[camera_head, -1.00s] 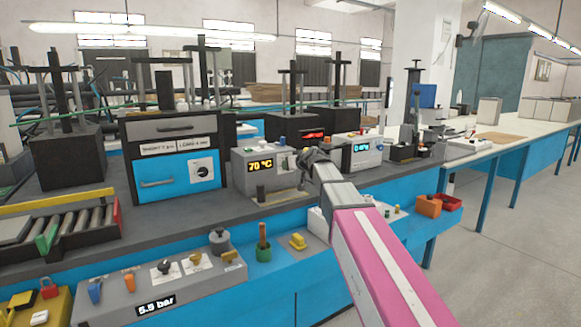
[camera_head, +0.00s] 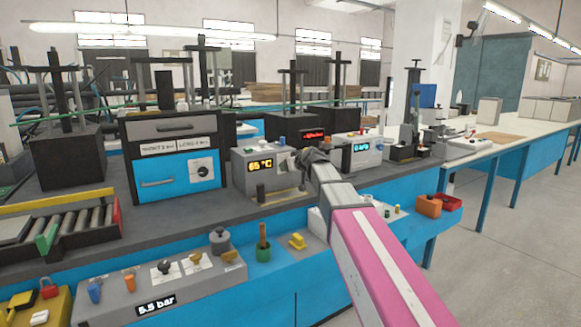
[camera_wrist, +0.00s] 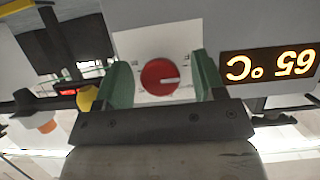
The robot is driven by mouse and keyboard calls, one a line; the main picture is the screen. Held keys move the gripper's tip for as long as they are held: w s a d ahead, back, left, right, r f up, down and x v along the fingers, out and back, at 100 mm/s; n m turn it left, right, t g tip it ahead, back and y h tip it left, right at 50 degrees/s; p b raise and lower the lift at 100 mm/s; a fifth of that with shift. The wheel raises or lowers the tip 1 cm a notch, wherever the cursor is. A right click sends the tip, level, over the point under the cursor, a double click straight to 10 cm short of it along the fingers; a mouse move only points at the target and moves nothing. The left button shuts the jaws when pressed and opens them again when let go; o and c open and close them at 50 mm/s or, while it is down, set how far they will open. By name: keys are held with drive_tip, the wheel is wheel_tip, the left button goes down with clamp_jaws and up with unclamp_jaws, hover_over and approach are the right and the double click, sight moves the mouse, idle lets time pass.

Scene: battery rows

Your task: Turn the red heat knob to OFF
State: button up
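The red heat knob (camera_wrist: 159,77) is on a white plate (camera_wrist: 150,44) on the grey heater box (camera_head: 240,180). In the wrist view, which is upside down, a pale mark on the knob points to the picture's right; the plate's lettering is too small to read. My gripper (camera_wrist: 162,72) is open, with its green fingers on either side of the knob and a visible gap on both sides. In the head view my gripper (camera_head: 304,160) is at the box's right side, and the knob is hidden. The display (camera_head: 261,164) reads 65 °C; it also shows in the wrist view (camera_wrist: 268,65).
A blue oven (camera_head: 180,160) stands left of the heater box, and a white-faced box with a blue display (camera_head: 362,150) stands to the right. In front is a panel with small knobs and a 5.5 bar display (camera_head: 156,305). A green cup (camera_head: 263,252) stands below.

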drive_tip(key=shift+r, duration=0.1)
drive_tip(key=v, duration=1)
drive_tip(key=shift+s+d, duration=0.2)
drive_tip(key=shift+s, duration=0.15)
